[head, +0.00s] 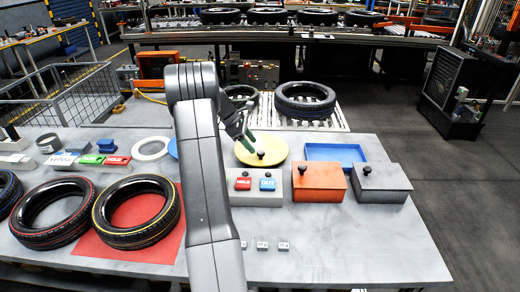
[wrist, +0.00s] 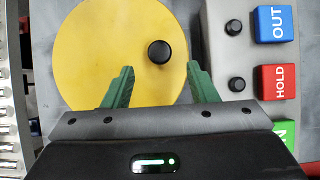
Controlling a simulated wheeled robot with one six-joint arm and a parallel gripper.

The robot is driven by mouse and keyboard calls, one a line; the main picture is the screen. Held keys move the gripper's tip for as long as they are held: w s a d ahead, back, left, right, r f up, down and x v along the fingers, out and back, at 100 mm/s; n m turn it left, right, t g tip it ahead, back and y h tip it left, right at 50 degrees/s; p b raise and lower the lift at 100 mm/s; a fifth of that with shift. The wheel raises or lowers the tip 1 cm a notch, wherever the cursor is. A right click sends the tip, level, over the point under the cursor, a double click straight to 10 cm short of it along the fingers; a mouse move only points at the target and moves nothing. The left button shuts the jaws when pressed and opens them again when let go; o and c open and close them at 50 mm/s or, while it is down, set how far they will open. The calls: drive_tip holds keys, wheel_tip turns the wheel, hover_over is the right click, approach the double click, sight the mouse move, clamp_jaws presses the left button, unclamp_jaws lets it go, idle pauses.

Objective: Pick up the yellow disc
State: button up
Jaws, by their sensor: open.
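The yellow disc (head: 268,150) lies flat on the grey table, behind the button box. A black knob (head: 261,154) stands up from it. In the wrist view the disc (wrist: 100,50) fills the upper middle, with its knob (wrist: 159,52) right of its centre. My gripper (wrist: 158,80) is open and empty, with its green fingers apart, over the disc's near part. The knob lies beyond the fingertips, between their lines. In the head view my gripper (head: 245,140) is partly hidden by my arm, and whether it touches the disc cannot be told.
The button box (head: 260,198) with HOLD and OUT buttons stands close in front of the disc. An orange box (head: 318,188), a grey box (head: 380,188) and a blue tray (head: 318,148) are to the right. Tyres (head: 137,211) lie at left; another tyre (head: 305,100) lies on rollers behind.

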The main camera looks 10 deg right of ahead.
sight(261, 152)
drive_tip(key=x, duration=0.2)
drive_tip(key=p+x, duration=0.1)
drive_tip(key=x, duration=0.1)
drive_tip(key=shift+s+d+r, duration=0.1)
drive_tip(key=shift+d+r, duration=0.05)
drive_tip(key=shift+d, duration=0.25)
drive_tip(key=shift+f, duration=0.3)
drive_tip(key=c, duration=1.1)
